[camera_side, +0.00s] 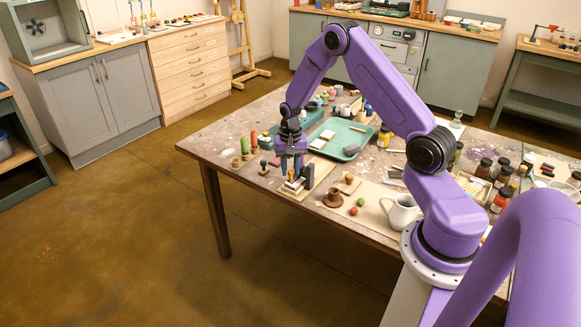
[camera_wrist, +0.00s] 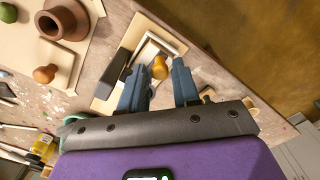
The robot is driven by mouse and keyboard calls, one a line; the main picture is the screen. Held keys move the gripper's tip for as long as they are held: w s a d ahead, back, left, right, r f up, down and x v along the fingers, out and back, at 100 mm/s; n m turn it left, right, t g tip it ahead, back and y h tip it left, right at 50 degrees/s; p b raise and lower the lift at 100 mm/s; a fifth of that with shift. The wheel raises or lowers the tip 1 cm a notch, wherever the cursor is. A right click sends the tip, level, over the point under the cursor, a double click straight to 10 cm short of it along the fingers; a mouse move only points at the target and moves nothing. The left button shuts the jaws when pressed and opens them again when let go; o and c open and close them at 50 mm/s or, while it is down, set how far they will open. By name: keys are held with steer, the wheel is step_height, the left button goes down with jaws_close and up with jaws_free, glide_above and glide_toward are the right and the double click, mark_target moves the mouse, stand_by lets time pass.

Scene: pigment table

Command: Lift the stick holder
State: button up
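My gripper (camera_side: 291,168) points down over a small light board near the table's front edge. In the wrist view my gripper (camera_wrist: 159,78) has its two blue fingers apart. A rounded orange-yellow knob (camera_wrist: 160,68) shows between the fingertips, with a gap visible on the right side. The knob belongs to or stands by a pale frame with light bars (camera_wrist: 150,45) on a beige board (camera_wrist: 103,104). A dark grey block (camera_wrist: 118,72) is left of it; it also shows in the side view (camera_side: 309,176). I cannot tell for sure which part is the stick holder.
A brown pot (camera_side: 333,198), a white jug (camera_side: 400,213) and small red and green balls stand to the right. A teal tray (camera_side: 352,151) lies behind. Green and orange upright pieces (camera_side: 254,140) stand left. Bottles crowd the right side. The table's front edge is close.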

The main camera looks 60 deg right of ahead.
mark_target(291, 171)
jaws_close()
steer(key=shift+r, duration=0.7)
jaws_free()
steer(key=shift+r, duration=0.1)
step_height(291, 171, up, 17)
steer(key=shift+r, duration=0.15)
